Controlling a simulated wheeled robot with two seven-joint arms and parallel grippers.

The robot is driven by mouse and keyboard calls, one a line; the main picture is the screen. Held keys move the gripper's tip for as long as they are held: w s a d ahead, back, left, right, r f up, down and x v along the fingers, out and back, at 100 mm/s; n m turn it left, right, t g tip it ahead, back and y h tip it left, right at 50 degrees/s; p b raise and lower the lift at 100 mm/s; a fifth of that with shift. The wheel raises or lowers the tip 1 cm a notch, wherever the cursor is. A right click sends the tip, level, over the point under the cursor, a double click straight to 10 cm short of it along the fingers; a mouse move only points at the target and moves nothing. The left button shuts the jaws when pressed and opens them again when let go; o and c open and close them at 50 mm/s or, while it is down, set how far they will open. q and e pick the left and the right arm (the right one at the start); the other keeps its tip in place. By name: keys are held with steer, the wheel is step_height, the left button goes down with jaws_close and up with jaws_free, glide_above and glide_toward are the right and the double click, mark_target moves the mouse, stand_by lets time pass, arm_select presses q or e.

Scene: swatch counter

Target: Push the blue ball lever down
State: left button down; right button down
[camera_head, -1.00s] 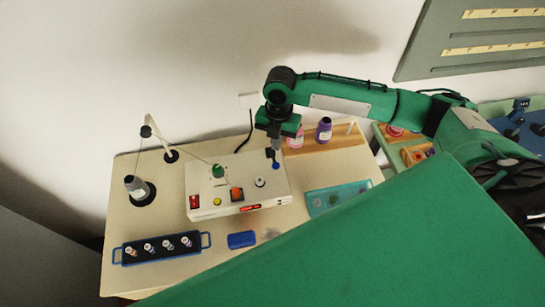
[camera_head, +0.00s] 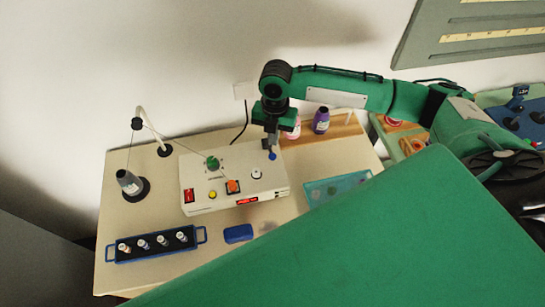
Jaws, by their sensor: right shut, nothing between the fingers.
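The blue ball lever (camera_head: 272,156) stands at the back right of the white control box (camera_head: 232,203). Its blue ball shows just below my right gripper (camera_head: 272,145). My right gripper is shut and empty, pointing down right at the ball; I cannot tell whether the fingertips touch it. The lever's stem is hidden or too small to make out. My left gripper is not in view.
The box also carries a green knob (camera_head: 212,163), an orange button (camera_head: 232,186), a yellow button (camera_head: 212,194) and a red switch (camera_head: 189,195). Purple (camera_head: 320,120) and pink (camera_head: 293,130) bottles stand close behind the gripper. A vial rack (camera_head: 155,244) sits front left.

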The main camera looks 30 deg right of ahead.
mark_target(273, 154)
steer(key=shift+s+a+f+b, duration=0.1)
steer(key=shift+f+b, duration=1.4)
steer(key=shift+f, duration=0.4)
